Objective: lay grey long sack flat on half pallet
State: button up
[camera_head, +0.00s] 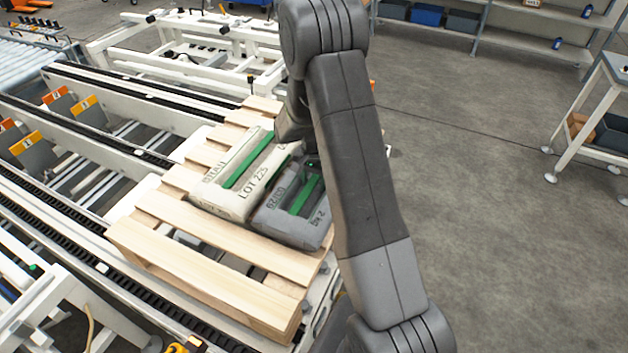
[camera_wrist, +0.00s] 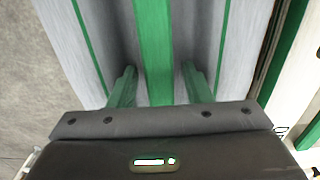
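The grey long sack (camera_head: 293,222) lies flat on the wooden half pallet (camera_head: 190,265), near its right edge. Its green raised strip runs up the middle of the wrist view (camera_wrist: 153,45). My gripper (camera_wrist: 158,75) is down at the sack, with one green finger on each side of the strip. Small gaps show between the fingers and the strip, so the gripper looks open around it. In the head view my arm hides most of the gripper and the sack's far end.
A beige sack (camera_head: 222,196) marked LOT 225 lies close beside the grey sack, to its left, on the same pallet. Bare slats show at the pallet's near end. A conveyor frame (camera_head: 75,222) runs along the left. The floor (camera_head: 470,190) to the right is clear.

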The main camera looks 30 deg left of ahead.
aim_at(314, 179)
jog(key=shift+r, duration=0.1)
notch_tip(314, 179, up, 12)
dwell(0.5)
notch_tip(314, 179, down, 12)
jog(key=shift+r, duration=1.2)
